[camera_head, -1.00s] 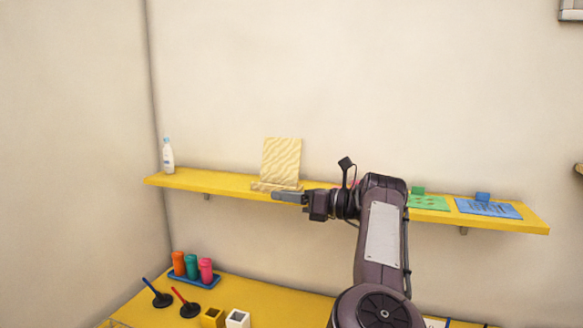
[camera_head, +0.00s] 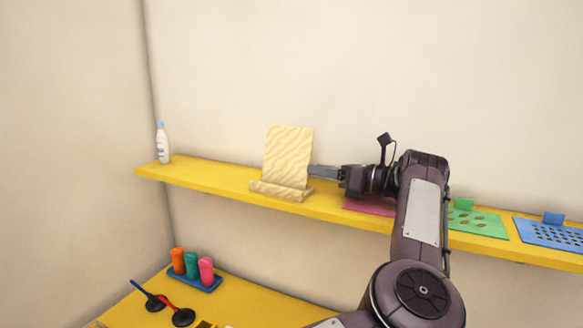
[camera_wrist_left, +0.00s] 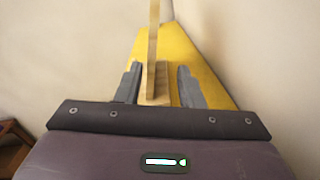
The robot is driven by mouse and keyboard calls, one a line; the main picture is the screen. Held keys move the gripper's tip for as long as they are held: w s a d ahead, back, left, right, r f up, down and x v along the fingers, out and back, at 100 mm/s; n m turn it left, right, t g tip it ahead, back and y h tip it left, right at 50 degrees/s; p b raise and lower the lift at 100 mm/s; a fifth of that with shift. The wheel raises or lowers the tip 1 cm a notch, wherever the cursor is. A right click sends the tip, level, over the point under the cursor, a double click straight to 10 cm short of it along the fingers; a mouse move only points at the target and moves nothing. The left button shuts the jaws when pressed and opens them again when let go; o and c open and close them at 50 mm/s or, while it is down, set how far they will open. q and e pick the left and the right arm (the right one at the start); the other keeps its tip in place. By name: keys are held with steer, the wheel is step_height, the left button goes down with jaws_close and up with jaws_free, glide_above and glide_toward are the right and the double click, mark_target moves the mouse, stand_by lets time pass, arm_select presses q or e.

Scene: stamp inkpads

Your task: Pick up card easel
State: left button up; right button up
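The card easel (camera_head: 287,152) is a pale wood-grained upright panel on a small ledged base, standing on the yellow shelf (camera_head: 218,182). My left gripper (camera_head: 312,171) is at the easel's right edge, level with the lower part of the panel. In the left wrist view the easel (camera_wrist_left: 153,45) shows edge-on between the two grey fingers of the left gripper (camera_wrist_left: 158,72). The fingers are apart, with a gap on each side of the panel. Whether the tips reach past the panel's near edge is hard to tell. My right gripper is not in view.
A white bottle (camera_head: 162,145) stands at the shelf's left end. A pink sheet (camera_head: 368,206) lies under my left wrist. Green (camera_head: 476,222) and blue (camera_head: 548,233) stencil plates lie further right. Colored cylinders in a blue tray (camera_head: 196,282) stand on the lower yellow table.

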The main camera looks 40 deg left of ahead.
mark_target(291, 172)
arm_select(q)
steer(key=shift+a, duration=0.4)
steer(key=shift+s+a+r+p, duration=0.1)
steer(key=shift+s+a+p, duration=0.15)
steer(key=shift+a, duration=0.15)
steer(key=shift+s+a+r+p, duration=0.1)
steer(key=shift+a+p, duration=0.1)
steer(key=shift+a, duration=0.15)
steer(key=shift+s+a, duration=0.25)
steer(key=shift+a, duration=0.05)
steer(key=p+x, duration=0.1)
steer(key=x, duration=0.1)
steer(key=p+x, duration=0.2)
steer(key=shift+s+d+r, duration=0.1)
steer(key=shift+s, duration=0.2)
steer(key=shift+s+a, duration=0.15)
steer(key=shift+a, duration=0.3)
steer(key=shift+d, duration=0.15)
steer(key=shift+c, duration=1.2)
jaws_close()
